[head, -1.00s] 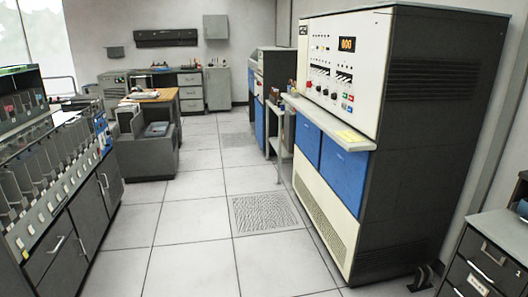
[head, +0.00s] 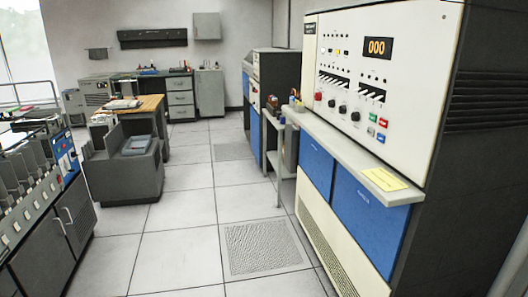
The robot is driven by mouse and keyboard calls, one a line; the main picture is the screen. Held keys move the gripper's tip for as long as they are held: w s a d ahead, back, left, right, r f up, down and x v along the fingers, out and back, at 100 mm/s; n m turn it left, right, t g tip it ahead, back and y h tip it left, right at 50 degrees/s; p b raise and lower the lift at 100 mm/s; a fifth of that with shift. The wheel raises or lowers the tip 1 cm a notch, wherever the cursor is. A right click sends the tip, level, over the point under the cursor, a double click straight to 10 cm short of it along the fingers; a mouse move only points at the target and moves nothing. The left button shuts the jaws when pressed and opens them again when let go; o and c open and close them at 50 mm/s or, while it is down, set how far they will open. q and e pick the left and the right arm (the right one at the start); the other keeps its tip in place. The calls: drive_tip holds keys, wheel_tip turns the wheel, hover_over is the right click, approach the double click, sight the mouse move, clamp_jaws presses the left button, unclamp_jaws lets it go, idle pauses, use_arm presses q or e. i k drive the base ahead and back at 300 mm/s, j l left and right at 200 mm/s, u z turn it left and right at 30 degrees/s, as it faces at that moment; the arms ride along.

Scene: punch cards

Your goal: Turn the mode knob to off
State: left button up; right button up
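A tall cream and dark grey computer cabinet (head: 418,138) stands at the right in the head view. Its sloped front panel carries an orange display reading 000 (head: 377,47), rows of switches and several small dark round knobs, one of them a black knob (head: 355,116). A red knob or button (head: 318,97) sits at the panel's left. Green, red and blue buttons lie at its lower right. The labels are too small to read, so I cannot tell which knob is the mode knob. Neither of my grippers is in view.
A shelf with a yellow note (head: 384,179) juts out below the panel, above blue doors (head: 364,215). A grey card machine (head: 50,215) stands at the left. A low grey unit (head: 127,172) and a wooden desk (head: 140,104) are farther back. The tiled floor (head: 188,240) between them is clear.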

sight(318, 97)
drive_tip(key=i+j+z, duration=0.1)
drive_tip(key=i, duration=1.3)
drive_tip(key=i+j+z, duration=0.1)
drive_tip(key=i+z, duration=0.3)
drive_tip(key=i+j+z, duration=0.95)
drive_tip(key=i+j, duration=0.1)
drive_tip(key=i, duration=0.1)
